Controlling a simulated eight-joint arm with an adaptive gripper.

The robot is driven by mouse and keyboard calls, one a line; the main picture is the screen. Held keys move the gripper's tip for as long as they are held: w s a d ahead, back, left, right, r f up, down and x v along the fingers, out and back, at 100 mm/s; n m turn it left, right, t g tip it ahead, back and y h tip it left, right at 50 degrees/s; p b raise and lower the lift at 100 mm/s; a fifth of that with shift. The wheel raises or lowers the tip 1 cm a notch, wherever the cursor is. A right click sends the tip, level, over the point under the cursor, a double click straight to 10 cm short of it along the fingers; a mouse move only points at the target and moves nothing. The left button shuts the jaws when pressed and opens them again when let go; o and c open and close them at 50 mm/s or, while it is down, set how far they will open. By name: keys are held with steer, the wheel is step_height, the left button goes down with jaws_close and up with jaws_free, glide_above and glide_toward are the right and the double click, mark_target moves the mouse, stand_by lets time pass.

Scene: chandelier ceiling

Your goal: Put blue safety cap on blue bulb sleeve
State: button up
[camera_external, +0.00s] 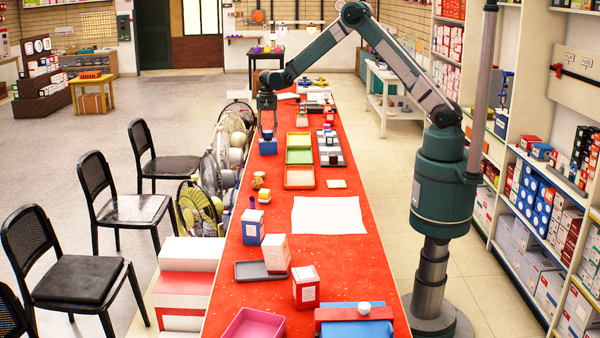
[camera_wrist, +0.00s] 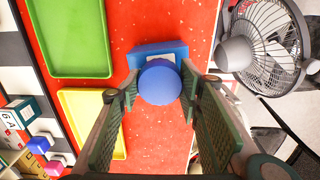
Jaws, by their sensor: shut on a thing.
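The round blue cap (camera_wrist: 160,84) is between my fingertips in the wrist view; it is a small blue spot under my gripper (camera_external: 267,131) in the external view. My gripper (camera_wrist: 159,90) points down and is shut on the cap. A blue box with a white label (camera_wrist: 143,51), apparently the blue bulb sleeve, lies under the cap. It also shows in the external view (camera_external: 268,147), near the table's left edge. The cap hides part of its top. I cannot tell whether cap and sleeve touch.
Green (camera_wrist: 72,35) and yellow (camera_wrist: 88,110) trays lie beside the sleeve on the red table (camera_external: 240,290). A fan (camera_wrist: 262,48) stands beyond the table edge. Another blue-and-white box (camera_external: 252,227) stands nearer the external camera. Clear red cloth surrounds the sleeve.

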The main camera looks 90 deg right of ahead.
mark_target(268, 131)
steer(key=shift+f, duration=0.2)
steer(key=o, duration=0.8)
steer(key=shift+r, duration=0.2)
step_height(268, 131, up, 12)
steer(key=shift+f, duration=0.1)
stand_by(0.4)
stand_by(0.5)
